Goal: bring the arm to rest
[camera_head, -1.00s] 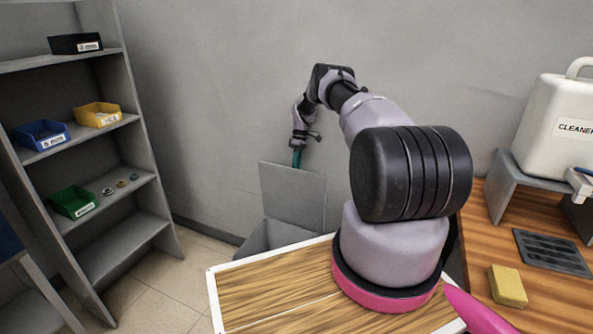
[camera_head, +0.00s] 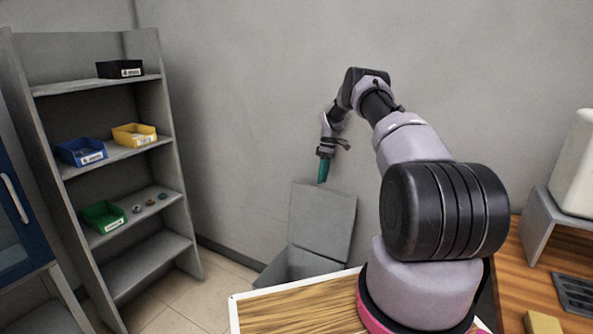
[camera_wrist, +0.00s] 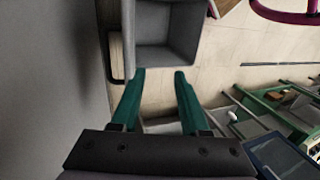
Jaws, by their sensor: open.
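My gripper (camera_head: 322,172) hangs from the raised arm near the grey wall, with its teal fingers pointing down. In the wrist view the fingers of my gripper (camera_wrist: 160,74) are spread apart with nothing between them. A grey open bin (camera_wrist: 167,57) shows beyond the fingertips in the wrist view. In the head view the grey bin (camera_head: 322,223) stands against the wall below my gripper, its upright back panel showing and its lower part partly hidden by the wooden top.
A grey shelf (camera_head: 145,267) at the left holds black (camera_head: 119,69), yellow (camera_head: 134,135), blue (camera_head: 82,152) and green (camera_head: 103,217) boxes, with small rings beside the green one. A wooden counter (camera_head: 520,285) with a white container (camera_head: 577,165) is at the right. A blue cabinet (camera_head: 12,220) stands far left.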

